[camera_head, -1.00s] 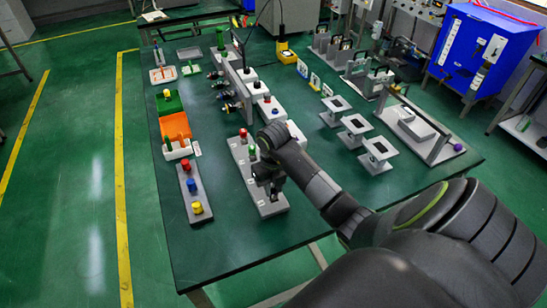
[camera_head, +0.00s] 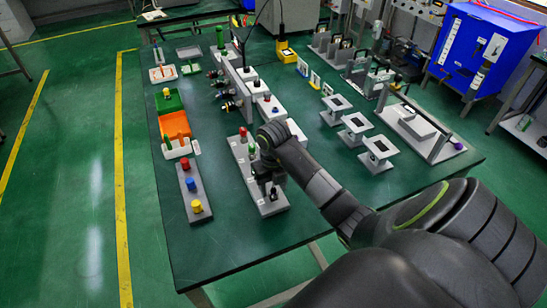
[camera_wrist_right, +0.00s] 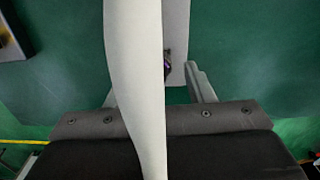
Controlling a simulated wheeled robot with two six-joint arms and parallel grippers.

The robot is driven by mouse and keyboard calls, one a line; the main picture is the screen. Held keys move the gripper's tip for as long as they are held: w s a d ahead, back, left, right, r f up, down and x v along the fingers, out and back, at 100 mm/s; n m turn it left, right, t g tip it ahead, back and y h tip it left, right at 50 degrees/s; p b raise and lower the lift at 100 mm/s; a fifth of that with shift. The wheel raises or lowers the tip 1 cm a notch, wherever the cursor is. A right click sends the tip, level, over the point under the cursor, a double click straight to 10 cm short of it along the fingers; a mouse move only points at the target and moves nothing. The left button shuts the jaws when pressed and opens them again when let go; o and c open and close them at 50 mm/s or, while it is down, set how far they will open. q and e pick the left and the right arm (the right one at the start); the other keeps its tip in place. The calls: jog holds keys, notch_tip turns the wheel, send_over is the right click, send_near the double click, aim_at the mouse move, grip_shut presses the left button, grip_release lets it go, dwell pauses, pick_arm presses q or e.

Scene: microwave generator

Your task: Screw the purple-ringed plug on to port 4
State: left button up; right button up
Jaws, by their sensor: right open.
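My right gripper (camera_head: 270,188) is low over the near end of a grey plate (camera_head: 243,172) with red and green knobs near the table's front. In the right wrist view its open fingers (camera_wrist_right: 155,92) straddle a grey strip. A small dark thing with a purple tint (camera_wrist_right: 167,66) lies on the strip between them, partly hidden by a pale blurred shape; I cannot tell whether it is the purple-ringed plug. Several dark plugs (camera_head: 228,95) stick out of the left side of a row of white-topped blocks. I cannot read which port is 4. My left gripper is not in view.
Left of my gripper stand a grey strip (camera_head: 194,187) with red, blue and yellow knobs, an orange bin (camera_head: 174,124) and a green bin (camera_head: 168,103). Grey stands (camera_head: 375,155) and a handled frame (camera_head: 425,130) are at the right. The front left tabletop is clear.

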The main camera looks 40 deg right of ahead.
notch_tip(320, 180, up, 2)
jog(key=shift+r, duration=0.2)
notch_tip(320, 180, up, 14)
jog(key=p, duration=1.4)
jog(key=shift+r, duration=0.15)
